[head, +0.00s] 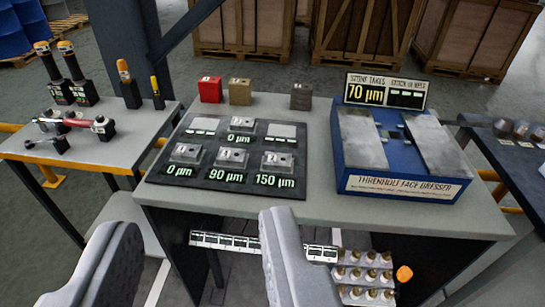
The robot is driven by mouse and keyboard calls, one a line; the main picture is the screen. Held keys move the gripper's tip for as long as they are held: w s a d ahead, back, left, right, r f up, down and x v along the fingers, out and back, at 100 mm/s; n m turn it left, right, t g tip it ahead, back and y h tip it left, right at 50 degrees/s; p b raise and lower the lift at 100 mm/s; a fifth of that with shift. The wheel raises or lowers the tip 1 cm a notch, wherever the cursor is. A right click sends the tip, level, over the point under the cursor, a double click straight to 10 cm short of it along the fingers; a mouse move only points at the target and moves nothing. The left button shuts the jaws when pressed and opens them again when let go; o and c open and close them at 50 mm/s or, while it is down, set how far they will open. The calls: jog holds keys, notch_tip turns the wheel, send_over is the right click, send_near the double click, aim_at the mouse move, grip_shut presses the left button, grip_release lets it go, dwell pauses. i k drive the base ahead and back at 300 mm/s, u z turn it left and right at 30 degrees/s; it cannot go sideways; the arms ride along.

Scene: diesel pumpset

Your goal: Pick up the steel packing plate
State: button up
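I cannot tell for certain which item is the steel packing plate. Small grey metal plates, including one (242,124) at the top and one (278,162) at lower right, lie on a black board (215,137) on the middle bench. The board reads 0, 90 and 150 µm. Behind it stand a red block (210,89), a tan block (240,92) and a dark grey block (301,96). My gripper (200,225) is open and empty, its two grey fingers wide apart at the bottom of the picture, in front of the bench.
A blue face dresser (400,183) with grey plates and a 70 µm sign (385,91) stands right on the bench (325,200). A left bench (75,148) holds handled tools. Wooden crates (365,30) stand behind.

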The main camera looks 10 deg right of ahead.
aim_at(275, 161)
jog(key=k, duration=0.65)
jog(key=z, duration=0.6)
jog(key=i, duration=1.8)
jog(key=u, duration=0.7)
